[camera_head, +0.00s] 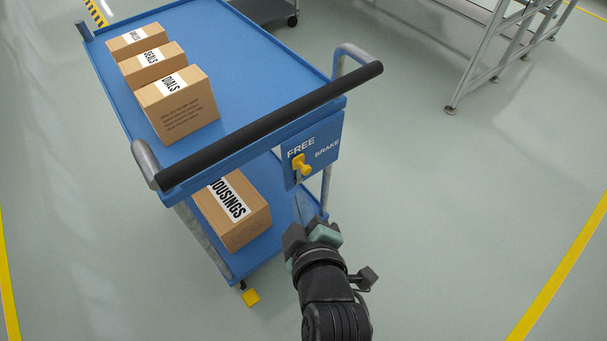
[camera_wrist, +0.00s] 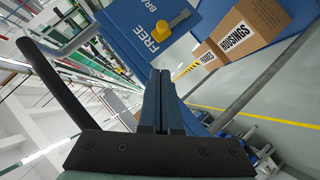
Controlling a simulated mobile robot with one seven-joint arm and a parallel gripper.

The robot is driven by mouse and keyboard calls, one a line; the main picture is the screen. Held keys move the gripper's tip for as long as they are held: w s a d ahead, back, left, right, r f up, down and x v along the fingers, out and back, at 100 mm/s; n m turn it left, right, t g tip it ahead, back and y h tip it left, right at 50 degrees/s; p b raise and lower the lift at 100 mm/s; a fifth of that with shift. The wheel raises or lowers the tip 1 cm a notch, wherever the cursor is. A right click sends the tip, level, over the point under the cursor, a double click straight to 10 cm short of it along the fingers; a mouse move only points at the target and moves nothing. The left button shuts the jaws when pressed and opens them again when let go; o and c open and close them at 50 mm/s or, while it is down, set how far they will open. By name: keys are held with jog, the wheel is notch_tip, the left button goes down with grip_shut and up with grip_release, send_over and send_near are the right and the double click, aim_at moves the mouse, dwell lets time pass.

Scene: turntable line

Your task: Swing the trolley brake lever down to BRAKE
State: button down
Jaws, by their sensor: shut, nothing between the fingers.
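The yellow brake lever (camera_head: 301,166) sits on a blue plate (camera_head: 327,151) at the trolley's handle end. The plate reads FREE at left and BRAKE at right. The lever is just under the word FREE, apart from BRAKE. In the wrist view the lever (camera_wrist: 172,25) shows beyond the fingertips, beside FREE, with its knob sticking out. My gripper (camera_wrist: 160,73) is shut and empty, pointing toward the plate. In the head view my gripper (camera_head: 300,208) is below the lever, apart from it; its fingers are hard to make out there.
The blue trolley (camera_head: 245,60) has a black push bar (camera_head: 275,120) above the plate. Several cartons (camera_head: 178,104) stand on its top deck, and a HOUSINGS carton (camera_head: 232,210) on the lower shelf. Open floor lies to the right, with a metal frame (camera_head: 480,60) at upper right.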

jog(key=b, duration=0.2)
send_near(302, 163)
jog(key=w+a, duration=0.1)
jog(key=a, duration=0.2)
jog(key=shift+w+d+f+b, duration=0.2)
jog(key=shift+w+d+f, duration=0.3)
jog(key=shift+w, duration=0.2)
jog(key=shift+w+d+f+b, duration=0.15)
jog(key=shift+w+d+f, duration=0.35)
jog(key=shift+w, duration=0.2)
jog(key=shift+w+d+r, duration=0.1)
jog(key=shift+d, duration=0.05)
jog(key=shift+w, duration=0.1)
